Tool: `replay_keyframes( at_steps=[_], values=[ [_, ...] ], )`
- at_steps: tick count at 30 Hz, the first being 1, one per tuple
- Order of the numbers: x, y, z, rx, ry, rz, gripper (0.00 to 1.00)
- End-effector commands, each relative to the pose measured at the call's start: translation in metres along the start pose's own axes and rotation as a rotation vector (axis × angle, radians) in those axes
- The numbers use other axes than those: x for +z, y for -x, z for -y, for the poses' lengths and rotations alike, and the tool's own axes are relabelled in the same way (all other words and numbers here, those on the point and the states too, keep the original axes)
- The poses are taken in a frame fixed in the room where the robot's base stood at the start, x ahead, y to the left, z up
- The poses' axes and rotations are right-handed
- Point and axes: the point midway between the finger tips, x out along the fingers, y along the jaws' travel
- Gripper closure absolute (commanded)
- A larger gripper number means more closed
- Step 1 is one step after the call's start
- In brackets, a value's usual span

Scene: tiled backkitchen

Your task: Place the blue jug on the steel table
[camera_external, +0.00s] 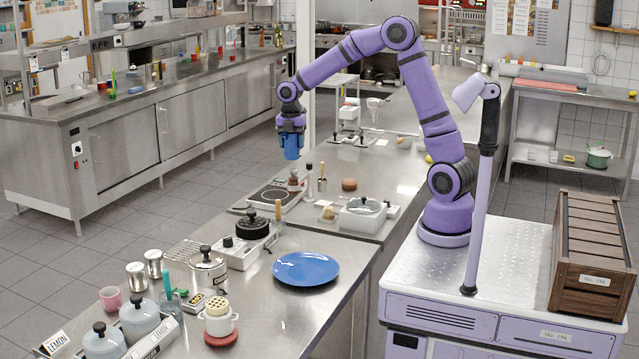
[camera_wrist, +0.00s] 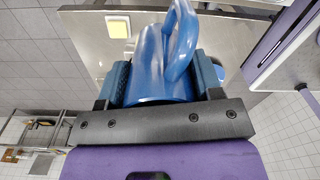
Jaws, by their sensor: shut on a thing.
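My gripper (camera_external: 291,128) is shut on the blue jug (camera_external: 291,152), which hangs in the air left of my arm. In the wrist view the jug (camera_wrist: 150,70) is between the two fingers of the gripper (camera_wrist: 162,82), with its looped handle toward the top right. Its base is hidden. Several steel surfaces are in view: a long middle counter (camera_external: 300,325) below and right of the jug, a left counter (camera_external: 190,82), and a low steel table (camera_external: 560,100) at the back right. I cannot tell which one the task names.
The middle counter holds a blue plate (camera_external: 306,268), a black-lidded pot (camera_external: 208,270), grey-blue lidded pots (camera_external: 140,318), a hotplate (camera_external: 270,196) and a white-rimmed pan (camera_external: 362,216). A green pot (camera_external: 598,157) sits on the low table's shelf. A brown crate (camera_external: 592,255) stands at right.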

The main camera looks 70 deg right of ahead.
Motion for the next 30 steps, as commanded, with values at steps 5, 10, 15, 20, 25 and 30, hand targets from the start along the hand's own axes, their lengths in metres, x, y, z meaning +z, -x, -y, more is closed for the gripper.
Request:
replay_keyframes(
  at_steps=[5,10,15,20,25,30],
  values=[
    [-0.086,-0.001,-0.007,-0.002,0.257,0.005,0.73],
    [-0.166,-0.002,-0.001,-0.004,0.503,0.011,0.73],
    [-0.243,-0.004,0.016,-0.006,0.749,0.018,0.73],
    [-0.313,-0.005,0.043,-0.008,0.987,0.025,0.73],
    [-0.378,-0.007,0.08,-0.008,1.226,0.032,0.73],
    [-0.422,-0.008,0.113,-0.009,1.405,0.04,0.73]
  ],
)
